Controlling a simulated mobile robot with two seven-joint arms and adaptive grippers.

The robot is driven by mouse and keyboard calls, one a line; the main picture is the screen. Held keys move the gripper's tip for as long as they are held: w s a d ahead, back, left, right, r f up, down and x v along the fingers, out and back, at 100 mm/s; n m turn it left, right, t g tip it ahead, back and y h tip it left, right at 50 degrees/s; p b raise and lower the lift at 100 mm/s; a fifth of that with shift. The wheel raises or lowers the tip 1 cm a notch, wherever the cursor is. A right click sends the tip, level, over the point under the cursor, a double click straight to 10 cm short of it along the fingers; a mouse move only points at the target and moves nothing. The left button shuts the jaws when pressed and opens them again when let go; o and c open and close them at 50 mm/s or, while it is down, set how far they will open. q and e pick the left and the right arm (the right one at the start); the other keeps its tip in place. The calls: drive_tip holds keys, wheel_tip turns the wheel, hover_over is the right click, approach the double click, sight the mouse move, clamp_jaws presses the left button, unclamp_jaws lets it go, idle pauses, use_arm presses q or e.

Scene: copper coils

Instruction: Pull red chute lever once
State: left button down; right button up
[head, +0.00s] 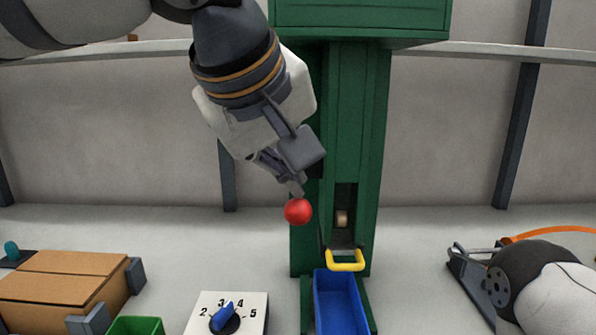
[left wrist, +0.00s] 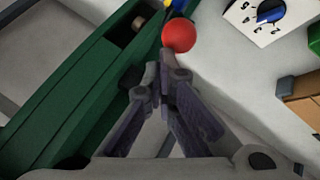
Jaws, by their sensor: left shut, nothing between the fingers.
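The red ball knob (head: 298,211) of the chute lever stands in front of the left side of the green chute tower (head: 350,120). My left gripper (head: 297,190) points down, with its fingertips right at the top of the knob. In the left wrist view the red knob (left wrist: 179,35) is just beyond the closed fingertips (left wrist: 163,70), not between them. I cannot tell if they touch it. The lever's arm is mostly hidden.
A yellow handle (head: 345,262) and a blue tray (head: 336,300) are at the tower's foot. A white dial box (head: 250,309) with a blue pointer, a green bin (head: 136,326) and a cardboard box (head: 75,262) stand to the left. An orange curved thing (head: 550,234) is at the right.

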use_arm(q)
drive_tip(key=shift+f, duration=0.5)
idle(0.4)
idle(0.4)
drive_tip(key=shift+w+r, duration=0.2)
drive_tip(key=shift+r, duration=2.45)
drive_tip(key=shift+r, duration=0.1)
drive_tip(key=shift+w+r, duration=0.15)
drive_tip(key=shift+r, duration=1.05)
drive_tip(key=shift+w+r, duration=0.1)
drive_tip(key=shift+r, duration=1.1)
